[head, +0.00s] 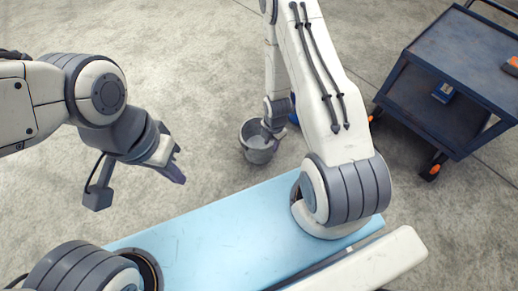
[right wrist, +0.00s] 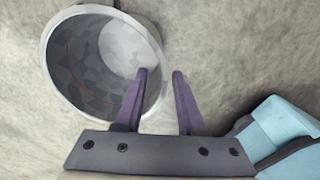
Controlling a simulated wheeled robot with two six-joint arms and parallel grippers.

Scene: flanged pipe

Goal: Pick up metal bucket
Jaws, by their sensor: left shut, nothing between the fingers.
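The grey metal bucket (head: 256,150) stands upright on the floor in the middle of the head view. It fills the upper left of the right wrist view (right wrist: 75,60), and its inside looks empty. My right gripper (head: 271,130) is at the bucket's right rim in the head view. In the right wrist view its purple fingers (right wrist: 160,72) are apart, the left one over the bucket's opening and the right one outside the rim. I cannot tell whether they touch the rim. My left gripper (head: 180,166) is shut and empty, left of the bucket.
A dark blue wheeled cart (head: 450,85) stands at the right, with a small blue and grey item (head: 443,92) on its shelf. A blue thing (head: 293,118) is mostly hidden behind my right arm. The concrete floor left of and behind the bucket is clear.

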